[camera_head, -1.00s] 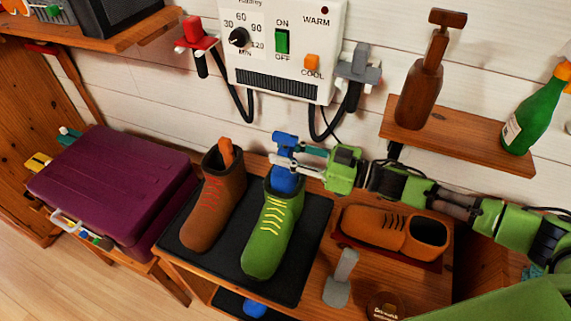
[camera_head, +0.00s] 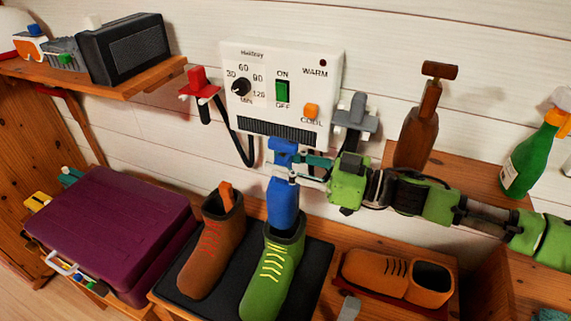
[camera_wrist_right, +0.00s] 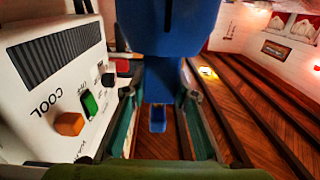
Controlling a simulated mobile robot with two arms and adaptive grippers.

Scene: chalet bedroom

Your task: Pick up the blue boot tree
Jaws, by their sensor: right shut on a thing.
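The blue boot tree (camera_head: 283,200) stands upright over the opening of the green boot (camera_head: 268,275). Its lower end meets the boot's collar, and I cannot tell whether the tip is still inside. My right gripper (camera_head: 297,168) comes in from the right and is shut on the narrow neck under the tree's top block. In the right wrist view the blue boot tree (camera_wrist_right: 165,75) sits between the two fingers (camera_wrist_right: 160,100). My left gripper is not in view.
A brown boot (camera_head: 210,250) with a wooden tree stands left on the black mat (camera_head: 318,262). A white dryer panel (camera_head: 275,85) with red and grey holders is on the wall behind. An orange shoe (camera_head: 385,275) lies right, a purple case (camera_head: 110,235) left.

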